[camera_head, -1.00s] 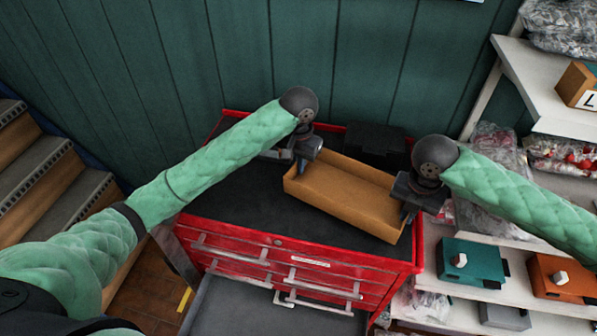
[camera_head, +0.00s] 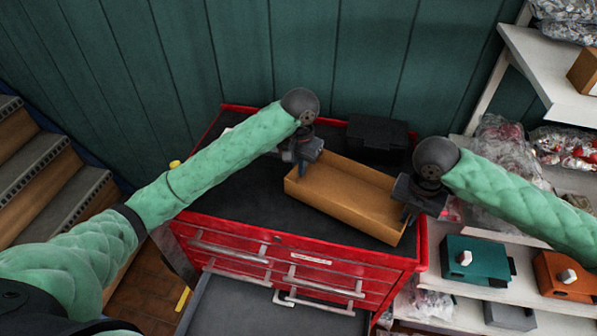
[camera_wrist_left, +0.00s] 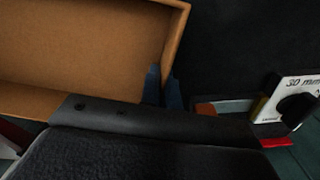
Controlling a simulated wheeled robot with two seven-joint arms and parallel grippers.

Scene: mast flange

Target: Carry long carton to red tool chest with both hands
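The long carton (camera_head: 345,199) is a brown, open-topped, empty tray. It is over the black top of the red tool chest (camera_head: 225,240), near its right front; I cannot tell whether it touches the top. My left gripper (camera_head: 301,168) is at the carton's left end. In the left wrist view, its dark blue fingers (camera_wrist_left: 163,88) straddle the carton wall (camera_wrist_left: 172,40), one inside and one outside. My right gripper (camera_head: 408,212) is at the right end, fingers at that wall and partly hidden by the wrist.
A black case (camera_head: 378,137) stands behind the carton on the chest. A drawer (camera_head: 255,308) is pulled out at the front. White shelves (camera_head: 463,310) with a teal box (camera_head: 474,262) and an orange box (camera_head: 563,277) stand right. Stairs (camera_head: 45,165) are left.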

